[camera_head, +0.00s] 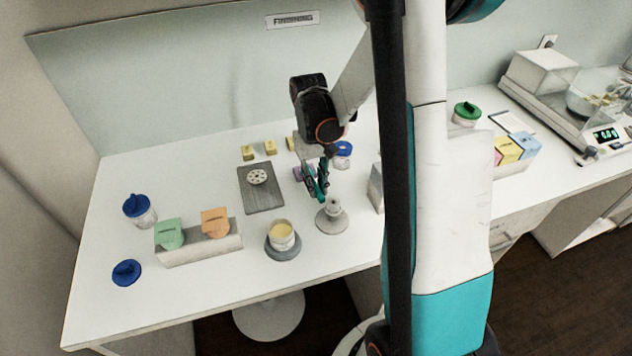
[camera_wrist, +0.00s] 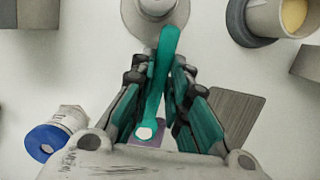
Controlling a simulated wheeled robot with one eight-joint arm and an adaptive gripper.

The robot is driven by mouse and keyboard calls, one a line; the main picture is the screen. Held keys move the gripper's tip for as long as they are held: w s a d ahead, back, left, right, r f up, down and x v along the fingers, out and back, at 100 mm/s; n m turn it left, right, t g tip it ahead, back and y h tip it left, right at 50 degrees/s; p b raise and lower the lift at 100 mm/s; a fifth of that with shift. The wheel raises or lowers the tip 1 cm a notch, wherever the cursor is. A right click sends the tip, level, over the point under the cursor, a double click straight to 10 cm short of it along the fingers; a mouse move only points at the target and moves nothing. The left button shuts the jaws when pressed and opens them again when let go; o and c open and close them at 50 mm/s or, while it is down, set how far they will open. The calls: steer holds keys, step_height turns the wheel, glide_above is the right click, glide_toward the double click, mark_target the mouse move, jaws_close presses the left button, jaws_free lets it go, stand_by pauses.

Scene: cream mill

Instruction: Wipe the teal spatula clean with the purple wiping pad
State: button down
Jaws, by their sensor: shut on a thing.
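My gripper (camera_head: 318,186) is shut on the teal spatula (camera_wrist: 168,52) above the table, left of my arm's upright part. In the wrist view the spatula passes lengthwise between the two fingers (camera_wrist: 160,75). A whitish patch shows on its lower end in that view; I cannot tell whether it is residue. The purple wiping pad (camera_head: 297,172) shows just left of my gripper in the head view. In the wrist view only a part of the pad (camera_wrist: 149,142) shows, below the spatula's lower end. I cannot tell whether they touch.
A round grey stand (camera_head: 331,220) is close to my gripper. A cup with yellow contents (camera_head: 282,236) stands front left of it. A dark board (camera_head: 262,201) with a white disc lies to the left. A blue-ringed jar (camera_head: 343,150) is just behind.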

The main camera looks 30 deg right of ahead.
steer(key=shift+s+a+f, duration=0.1)
steer(key=shift+s+a, duration=0.1)
steer(key=shift+s, duration=0.25)
steer(key=shift+w+d, duration=0.3)
steer(key=shift+w, duration=0.4)
steer(key=shift+s+a+b, duration=0.3)
steer(key=shift+s, duration=0.4)
steer(key=shift+w+d, duration=0.3)
steer(key=shift+w, duration=0.4)
steer(key=shift+r, duration=0.2)
